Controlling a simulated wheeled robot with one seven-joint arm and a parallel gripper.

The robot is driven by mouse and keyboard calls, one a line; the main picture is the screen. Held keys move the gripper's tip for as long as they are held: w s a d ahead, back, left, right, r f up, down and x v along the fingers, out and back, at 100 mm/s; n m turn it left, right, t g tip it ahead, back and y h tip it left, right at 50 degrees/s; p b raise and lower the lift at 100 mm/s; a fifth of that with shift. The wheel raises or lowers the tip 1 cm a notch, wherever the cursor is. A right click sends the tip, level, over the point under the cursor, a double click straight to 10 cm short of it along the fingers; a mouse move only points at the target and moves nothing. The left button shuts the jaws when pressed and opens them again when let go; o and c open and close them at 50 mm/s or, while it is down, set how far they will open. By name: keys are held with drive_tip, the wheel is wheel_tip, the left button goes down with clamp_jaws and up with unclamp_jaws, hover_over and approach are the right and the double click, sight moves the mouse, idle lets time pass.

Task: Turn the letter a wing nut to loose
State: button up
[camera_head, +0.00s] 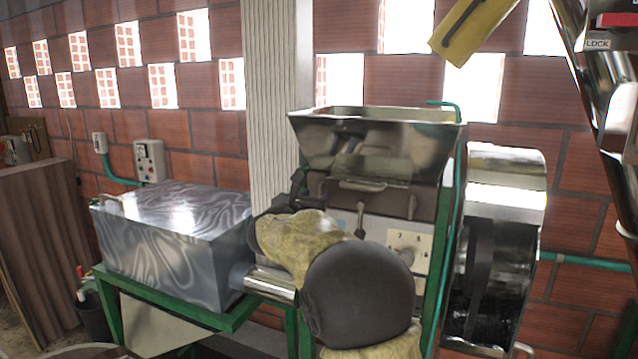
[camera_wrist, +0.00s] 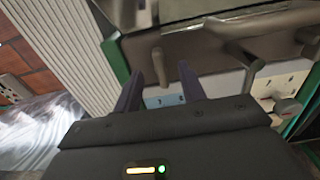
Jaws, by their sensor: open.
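My gripper (camera_wrist: 161,68) is open in the wrist view, its two dark fingers apart with nothing held between them. They point towards the front of the pulper. Behind and between them is a pale plate (camera_wrist: 166,101) with small printed marks, too small to read surely. A grey lever-like fitting (camera_wrist: 250,62) sticks out to the right of the fingers, apart from them; a rounded knob (camera_wrist: 287,107) is lower right. I cannot tell which fitting is the letter a wing nut.
The pulper's metal hopper (camera_head: 375,140) stands above the front panel. A metal box (camera_head: 175,235) on a green frame (camera_head: 205,322) is at left. A shiny round guard (camera_head: 500,200) and a green pipe (camera_head: 590,262) are at right. A pale ribbed column (camera_head: 272,90) stands behind.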

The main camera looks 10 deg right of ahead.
sight(320, 193)
drive_tip(key=p+x, duration=0.1)
drive_tip(key=x, duration=0.2)
drive_tip(key=shift+w+d, duration=0.1)
drive_tip(key=shift+w, duration=0.05)
drive_tip(key=shift+c, duration=0.4)
clamp_jaws()
